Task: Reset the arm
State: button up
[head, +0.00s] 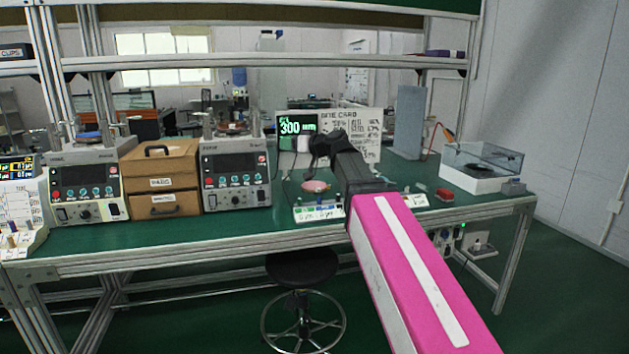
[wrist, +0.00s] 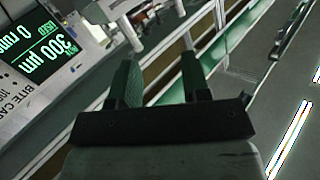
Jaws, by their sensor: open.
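My arm, with a pink link, reaches from the lower right over the green workbench (head: 250,222) in the head view. My gripper shows in the wrist view (wrist: 160,75), its two dark green fingers apart with nothing between them. In the head view the fingers are hidden behind the dark wrist. The wrist is in front of the display reading 300 µm (head: 298,126) and the card board (head: 368,122). That display also shows tilted in the wrist view (wrist: 50,45).
Two grey machines (head: 235,175) flank brown drawer boxes (head: 160,176) on the left. A pink round piece (head: 316,186) lies near the wrist. A clear-lidded box (head: 482,165) is at right. A black stool (head: 302,265) stands in front. An overhead shelf (head: 260,60) spans the bench.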

jog(key=s+d+f+m+g+h, duration=0.1)
jog(key=d+f+h, duration=0.15)
jog(key=f, duration=0.65)
jog(key=s+d+f+m+g+h, duration=0.15)
jog(key=d+f, duration=0.25)
jog(key=f, duration=0.6)
jog(key=s+d+f+m+g+h, duration=0.2)
jog(key=s+d+f, duration=0.4)
jog(key=f, duration=0.4)
jog(key=s+d+f+m+g+h, duration=0.2)
jog(key=s+d+f+h, duration=0.2)
jog(key=f, duration=0.6)
jog(key=s+d+f+m+g+h, duration=0.2)
jog(key=s+d+f+h, duration=0.2)
jog(key=s+d+f, duration=0.4)
notch_tip(320, 180, down, 3)
jog(key=shift+d+r, duration=0.15)
jog(key=shift+d, duration=1)
jog(key=shift+a, duration=0.1)
